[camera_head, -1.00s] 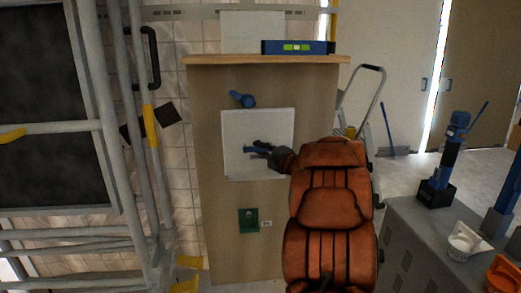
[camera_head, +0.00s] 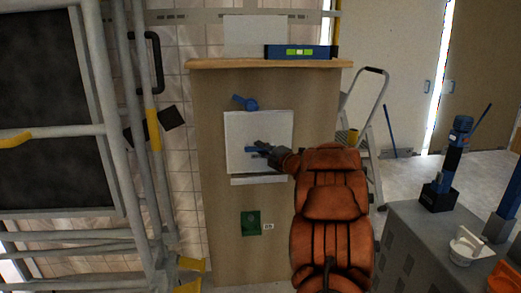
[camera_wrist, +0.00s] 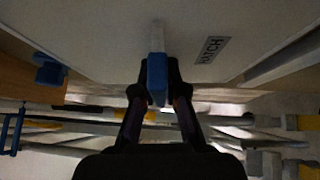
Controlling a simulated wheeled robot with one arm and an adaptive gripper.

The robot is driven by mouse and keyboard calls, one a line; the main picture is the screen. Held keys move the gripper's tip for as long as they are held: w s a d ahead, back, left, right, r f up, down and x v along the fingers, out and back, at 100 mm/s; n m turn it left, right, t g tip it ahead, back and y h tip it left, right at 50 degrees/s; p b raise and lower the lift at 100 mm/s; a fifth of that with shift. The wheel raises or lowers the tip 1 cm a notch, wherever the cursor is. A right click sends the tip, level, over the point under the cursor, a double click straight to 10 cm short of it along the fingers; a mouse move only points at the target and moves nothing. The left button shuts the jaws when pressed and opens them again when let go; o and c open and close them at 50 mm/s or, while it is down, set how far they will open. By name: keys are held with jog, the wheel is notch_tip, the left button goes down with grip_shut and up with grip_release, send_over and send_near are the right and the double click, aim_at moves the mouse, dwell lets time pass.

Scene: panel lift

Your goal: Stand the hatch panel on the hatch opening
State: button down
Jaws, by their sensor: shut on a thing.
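The hatch panel (camera_head: 238,128) is a white square plate in front of the wooden cabinet face in the head view, tilted slightly. It also shows in the wrist view (camera_wrist: 105,35), with a HATCH label (camera_wrist: 212,50). My gripper (camera_head: 268,151) is shut on its blue handle (camera_wrist: 157,80); the fingers lie on both sides of the handle in the wrist view (camera_wrist: 157,95). A white strip (camera_head: 258,180) runs just below the panel, with a narrow gap between. A blue turn latch (camera_head: 245,102) sits above the panel. The hatch opening is not visible; the panel may cover it.
A blue level (camera_head: 300,52) lies on the cabinet's wooden top (camera_head: 220,64). Grey pipe railings (camera_head: 135,130) stand at left. A grey bench (camera_head: 420,225) with tools stands at right, a stepladder (camera_head: 370,120) behind. A green plate (camera_head: 250,223) is low on the cabinet.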

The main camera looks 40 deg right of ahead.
jog(key=shift+w+d+r+g+p, duration=0.2)
jog(key=shift+w+r+g+p, duration=0.1)
jog(key=shift+p, duration=1.1)
jog(key=shift+s+f, duration=0.1)
dwell(0.8)
jog(key=shift+f+b, duration=1.35)
jog(key=shift+b, duration=0.1)
dwell(1.8)
dwell(0.4)
jog(key=c, duration=1.2)
grip_release()
jog(key=shift+o, duration=0.2)
jog(key=shift+f, duration=0.1)
jog(key=s, duration=1.2)
jog(key=shift+a, duration=0.25)
